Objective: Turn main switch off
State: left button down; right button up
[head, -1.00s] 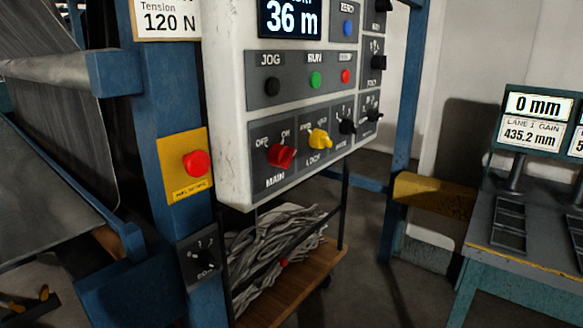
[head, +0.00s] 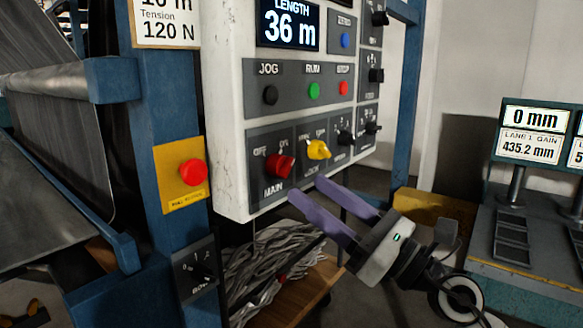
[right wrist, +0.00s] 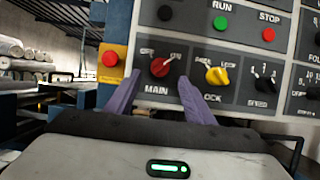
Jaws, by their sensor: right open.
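The red MAIN switch knob (head: 279,165) is on the lower left of the white control panel (head: 226,130), under OFF and ON labels. In the right wrist view the red knob (right wrist: 159,67) has its pale pointer aimed up and right, towards ON. My right gripper (head: 309,189) is open and empty, with two purple fingers. It is below and right of the knob in the head view, apart from it. In the right wrist view the fingertips (right wrist: 158,80) lie either side of the knob's image. My left gripper is not in view.
A yellow knob (head: 318,150) sits just right of the red one, with black knobs (head: 345,138) beyond. A red push button (head: 192,172) on a yellow plate is on the blue post at left. A cart with grey strands (head: 262,262) stands below the panel.

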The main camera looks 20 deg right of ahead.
aim_at(285, 172)
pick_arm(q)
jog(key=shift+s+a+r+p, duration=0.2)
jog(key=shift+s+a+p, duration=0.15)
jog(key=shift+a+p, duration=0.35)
pick_arm(e)
jog(key=shift+x, duration=3)
